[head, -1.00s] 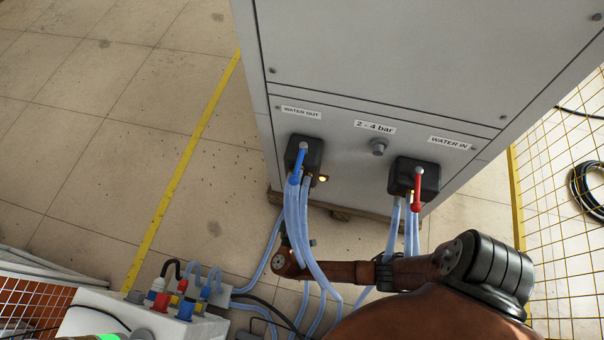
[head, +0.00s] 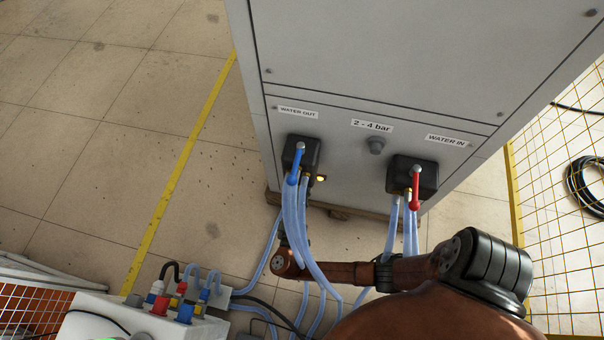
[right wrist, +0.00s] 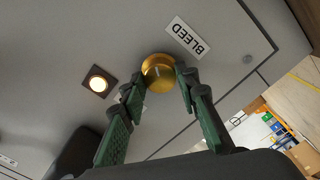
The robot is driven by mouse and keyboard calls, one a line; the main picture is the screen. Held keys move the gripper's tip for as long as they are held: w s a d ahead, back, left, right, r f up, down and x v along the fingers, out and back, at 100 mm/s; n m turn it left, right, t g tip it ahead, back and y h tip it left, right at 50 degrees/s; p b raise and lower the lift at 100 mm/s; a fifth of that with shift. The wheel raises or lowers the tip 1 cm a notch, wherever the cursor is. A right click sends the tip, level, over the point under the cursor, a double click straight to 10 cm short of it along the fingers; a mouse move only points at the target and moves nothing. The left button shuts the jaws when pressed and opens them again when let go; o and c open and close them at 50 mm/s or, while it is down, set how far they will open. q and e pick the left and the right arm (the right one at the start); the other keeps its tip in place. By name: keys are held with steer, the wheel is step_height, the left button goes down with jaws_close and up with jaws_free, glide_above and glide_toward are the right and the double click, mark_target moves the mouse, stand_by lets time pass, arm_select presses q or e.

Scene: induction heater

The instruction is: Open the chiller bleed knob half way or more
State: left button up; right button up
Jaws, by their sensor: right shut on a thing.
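The brass bleed knob (right wrist: 158,72) is round and sits on the grey cabinet panel beside the BLEED label (right wrist: 187,37), in the right wrist view. My right gripper (right wrist: 160,80) has its green-padded fingers on either side of the knob, with the tips closed against it. How far the knob is turned cannot be told. In the head view my right arm (head: 350,272) reaches in low in front of the cabinet (head: 370,60). There its fingers and the knob are hidden behind the hoses. My left gripper does not show.
A lit lamp (right wrist: 97,83) is near the knob. Blue hoses (head: 312,240) hang close to my right arm from the blue-handled valve (head: 298,160). A red-handled valve (head: 415,185) is to the right. A white box with plugs (head: 135,317) stands lower left. The left floor is clear.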

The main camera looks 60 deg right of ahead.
steer(key=shift+s+a+f, duration=0.1)
steer(key=o, duration=1.2)
steer(key=shift+c, duration=0.2)
steer(key=v, duration=1.2)
